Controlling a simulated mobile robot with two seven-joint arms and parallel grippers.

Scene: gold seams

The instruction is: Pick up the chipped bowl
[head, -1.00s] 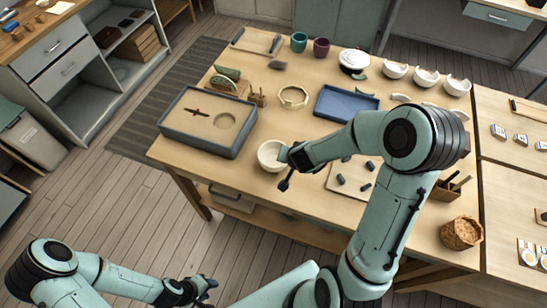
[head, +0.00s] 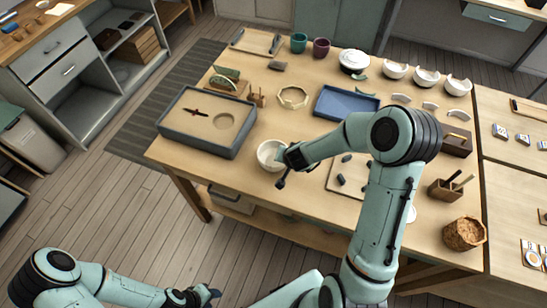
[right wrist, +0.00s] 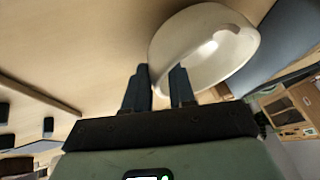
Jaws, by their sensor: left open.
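A white bowl (head: 267,152) stands near the front edge of the wooden table. In the right wrist view the bowl (right wrist: 222,50) is large and close, with a notch in its rim. My right gripper (right wrist: 160,80) is at the bowl's near side. Its two dark fingers are apart with a gap between them, one over the bowl's edge and the other just outside it. In the head view the right gripper (head: 283,158) touches or overlaps the bowl and its fingertips are partly hidden. My left gripper (head: 208,296) is open, low over the floor, away from the table.
A grey box with a sand-coloured top (head: 180,140) stands left of the bowl. A blue tray (head: 345,115), an octagonal ring (head: 292,86) and a board with dark pieces (head: 336,178) lie nearby. Several white broken bowls (head: 426,78) stand at the back right.

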